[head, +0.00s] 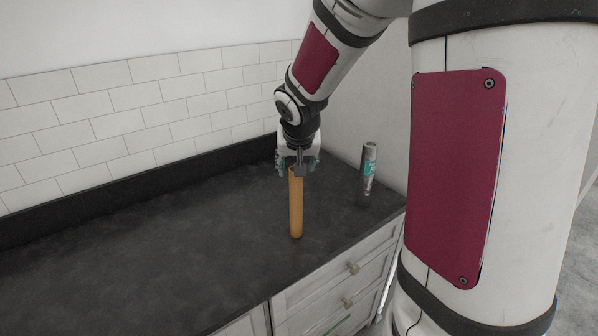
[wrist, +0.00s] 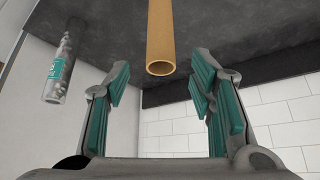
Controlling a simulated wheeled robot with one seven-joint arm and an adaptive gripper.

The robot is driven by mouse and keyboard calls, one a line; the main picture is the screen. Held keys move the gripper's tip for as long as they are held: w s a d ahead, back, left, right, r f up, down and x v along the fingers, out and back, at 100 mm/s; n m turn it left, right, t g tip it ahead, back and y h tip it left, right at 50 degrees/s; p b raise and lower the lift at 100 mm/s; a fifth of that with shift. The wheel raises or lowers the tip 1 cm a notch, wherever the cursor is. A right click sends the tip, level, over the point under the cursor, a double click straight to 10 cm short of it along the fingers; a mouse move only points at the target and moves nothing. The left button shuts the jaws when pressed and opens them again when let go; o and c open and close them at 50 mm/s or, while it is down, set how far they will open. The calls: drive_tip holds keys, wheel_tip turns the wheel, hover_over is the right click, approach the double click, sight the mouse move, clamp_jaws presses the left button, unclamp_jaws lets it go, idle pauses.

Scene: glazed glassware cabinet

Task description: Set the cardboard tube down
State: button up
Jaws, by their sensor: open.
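The cardboard tube (head: 296,208) is a plain tan cylinder standing upright on the dark countertop (head: 150,250), near its front edge. My gripper (head: 298,172) is just above the tube's top end in the head view, pointing down. In the wrist view the tube (wrist: 161,38) shows its open round end between and beyond the spread fingers (wrist: 160,90). The green-padded fingers are open, with a gap on both sides of the tube and nothing held. The tube's top is partly covered by the gripper in the head view.
A grey metallic cylinder with a teal label (head: 369,170) stands to the right of the tube, near the wall; it also shows in the wrist view (wrist: 62,65). White tiles (head: 150,110) and a dark upstand run behind. The counter's left side is clear. Drawers (head: 335,285) are below.

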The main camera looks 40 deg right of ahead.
drive_tip(key=s+a+r+n, duration=0.3)
drive_tip(key=s+a+r, duration=0.75)
drive_tip(key=s, duration=0.25)
drive_tip(key=s+a+n+y, duration=0.3)
drive_tip(key=s+a, duration=0.4)
drive_tip(key=s, duration=0.5)
drive_tip(key=shift+r, duration=0.15)
